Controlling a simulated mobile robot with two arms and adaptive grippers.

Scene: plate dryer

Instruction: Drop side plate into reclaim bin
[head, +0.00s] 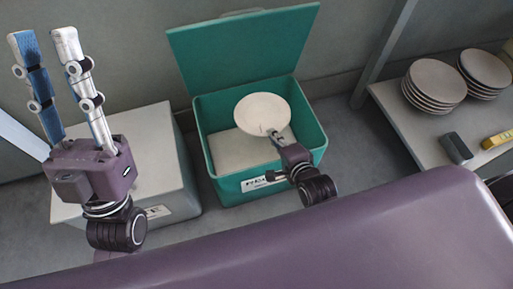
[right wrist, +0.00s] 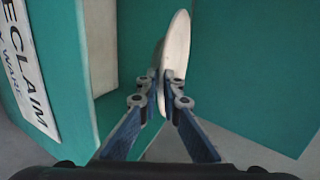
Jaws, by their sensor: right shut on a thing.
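The side plate (head: 262,112) is a cream disc held over the open green reclaim bin (head: 308,143). My right gripper (head: 272,134) is shut on the near edge of the plate. In the right wrist view the plate (right wrist: 177,50) stands edge-on between the fingertips of the gripper (right wrist: 163,85). The bin (right wrist: 225,60) also shows there, with a label reading RECLAIM on its front. The bin's lid (head: 245,47) is raised at the back, and a pale surface lies inside. My left gripper (head: 45,55) is open and empty, fingers pointing up, at the far left.
A pale grey box (head: 155,145) with a closed top stands left of the bin. A shelf (head: 395,115) on the right holds two stacks of plates (head: 435,82), a dark grey block (head: 456,147) and a yellow item (head: 497,139). Grey floor lies between bin and shelf.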

